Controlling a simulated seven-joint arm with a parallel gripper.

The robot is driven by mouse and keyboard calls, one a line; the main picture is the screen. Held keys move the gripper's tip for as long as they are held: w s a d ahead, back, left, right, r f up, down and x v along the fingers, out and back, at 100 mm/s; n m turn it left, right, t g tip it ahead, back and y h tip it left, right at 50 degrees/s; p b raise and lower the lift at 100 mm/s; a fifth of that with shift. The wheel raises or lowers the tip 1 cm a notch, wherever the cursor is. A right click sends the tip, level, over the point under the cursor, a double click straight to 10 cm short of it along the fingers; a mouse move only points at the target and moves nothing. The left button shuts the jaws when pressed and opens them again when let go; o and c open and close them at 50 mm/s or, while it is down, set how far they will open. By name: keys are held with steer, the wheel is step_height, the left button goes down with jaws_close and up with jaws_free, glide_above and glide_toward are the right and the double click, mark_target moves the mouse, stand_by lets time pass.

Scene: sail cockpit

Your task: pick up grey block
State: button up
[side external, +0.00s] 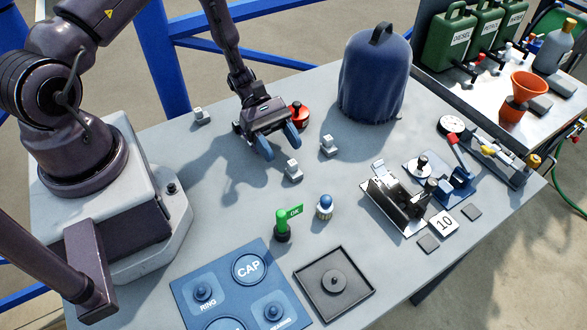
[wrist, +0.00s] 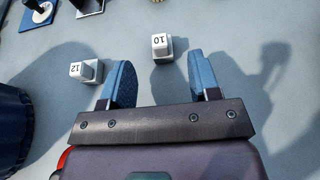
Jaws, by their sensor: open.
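My gripper (side external: 279,147) is open and empty above the table, its blue fingers pointing down toward the lower right. Several small grey blocks lie on the table. One grey block (side external: 293,170) is just ahead of the fingers; in the wrist view a block marked 10 (wrist: 162,46) shows ahead of the gap between the fingertips (wrist: 161,66). A second block (side external: 328,146) is to its right, toward the navy bag; a block marked 12 (wrist: 86,71) shows left of the fingers in the wrist view. A third block (side external: 201,116) lies behind, left of my gripper.
A red round object (side external: 300,115) is close beside my gripper. The navy covered bag (side external: 374,75) stands at the back. A green-flagged knob (side external: 284,229), a blue-topped peg (side external: 325,207), a black tray (side external: 334,284) and a blue CAP board (side external: 215,285) are in front.

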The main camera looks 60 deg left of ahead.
mark_target(290, 162)
steer(key=shift+x, duration=2)
steer(key=shift+s, duration=0.1)
steer(key=c, duration=1)
